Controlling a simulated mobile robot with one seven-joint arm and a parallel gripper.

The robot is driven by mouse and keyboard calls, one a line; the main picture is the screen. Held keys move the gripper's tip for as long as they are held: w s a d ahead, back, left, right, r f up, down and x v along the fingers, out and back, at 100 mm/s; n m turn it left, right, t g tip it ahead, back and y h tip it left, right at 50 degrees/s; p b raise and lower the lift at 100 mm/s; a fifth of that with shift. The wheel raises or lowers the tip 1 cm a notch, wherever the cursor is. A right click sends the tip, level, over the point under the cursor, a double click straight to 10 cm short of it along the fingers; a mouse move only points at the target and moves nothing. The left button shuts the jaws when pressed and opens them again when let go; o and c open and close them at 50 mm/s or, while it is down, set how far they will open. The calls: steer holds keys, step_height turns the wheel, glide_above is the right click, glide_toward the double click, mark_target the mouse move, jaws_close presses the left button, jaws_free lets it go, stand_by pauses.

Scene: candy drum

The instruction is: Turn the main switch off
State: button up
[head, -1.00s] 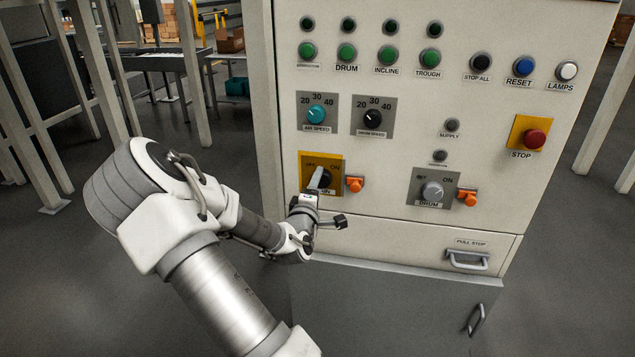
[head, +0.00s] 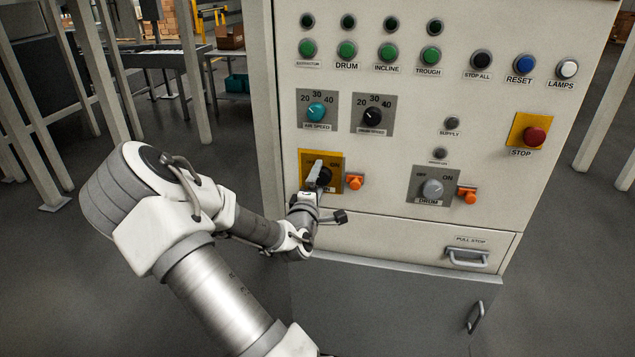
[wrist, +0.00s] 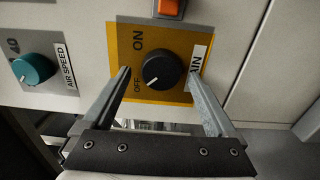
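The main switch is a black round knob (wrist: 163,70) on a yellow plate (wrist: 120,45) marked ON and OFF. In the wrist view, its white mark points down-left, toward the OFF label. My gripper (wrist: 159,74) is open, with one finger on each side of the knob and a visible gap to it on both sides. How deep the fingertips reach is hard to tell. In the head view, the knob (head: 325,175) shows just right of a pale finger of my gripper (head: 314,180), which covers the plate's OFF label.
An orange lock-like piece (head: 355,182) sits right beside the yellow plate. The air speed knob (head: 316,112) and drum speed knob (head: 373,114) are above. The drum switch (head: 432,189) and red stop button (head: 535,137) are farther right. A drawer handle (head: 467,261) sticks out below.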

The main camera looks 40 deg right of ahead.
steer(key=p+v, duration=0.8)
steer(key=v, duration=0.9)
steer(key=shift+s, duration=0.2)
steer(key=shift+a, duration=0.1)
